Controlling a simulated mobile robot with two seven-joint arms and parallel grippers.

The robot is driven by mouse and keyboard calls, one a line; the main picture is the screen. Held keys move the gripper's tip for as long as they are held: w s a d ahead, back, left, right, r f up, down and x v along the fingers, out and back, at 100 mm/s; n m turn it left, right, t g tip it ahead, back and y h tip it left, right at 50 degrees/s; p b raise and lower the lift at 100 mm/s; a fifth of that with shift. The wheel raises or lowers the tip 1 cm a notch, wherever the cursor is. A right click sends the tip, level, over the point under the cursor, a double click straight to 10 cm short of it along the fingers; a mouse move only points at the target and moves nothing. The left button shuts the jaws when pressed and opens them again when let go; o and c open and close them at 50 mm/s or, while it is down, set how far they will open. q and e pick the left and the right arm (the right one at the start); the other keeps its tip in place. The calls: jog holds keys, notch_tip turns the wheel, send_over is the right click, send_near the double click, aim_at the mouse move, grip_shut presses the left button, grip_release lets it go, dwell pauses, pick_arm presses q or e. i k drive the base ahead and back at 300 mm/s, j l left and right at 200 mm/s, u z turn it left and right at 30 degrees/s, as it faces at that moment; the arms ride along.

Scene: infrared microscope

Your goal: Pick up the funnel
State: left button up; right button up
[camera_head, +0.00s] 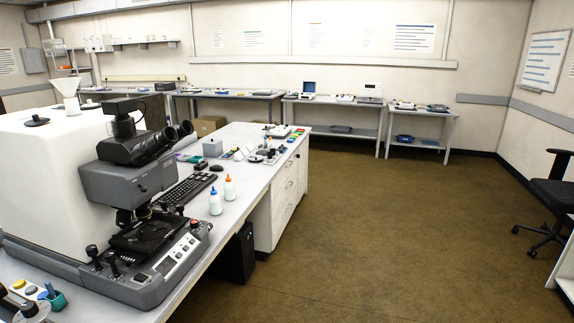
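The white funnel (68,92) stands on top of the large white housing (45,160) of the microscope, at the upper left of the head view. Its wide mouth faces up and its narrow end points down. Whether it rests in an opening or on the surface is too small to tell. Neither of my grippers shows in the head view.
The dark microscope (130,180) stands in front of the housing. A keyboard (188,188) and two dropper bottles (215,201) are on the bench (200,240). A black chair (550,195) is at the far right. The brown floor (380,230) right of the bench is clear.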

aim_at(68, 87)
jog(key=u, duration=1.25)
jog(key=i+l+z, duration=0.1)
jog(key=i+l, duration=1.6)
jog(key=k+l, duration=0.05)
jog(key=l, duration=0.05)
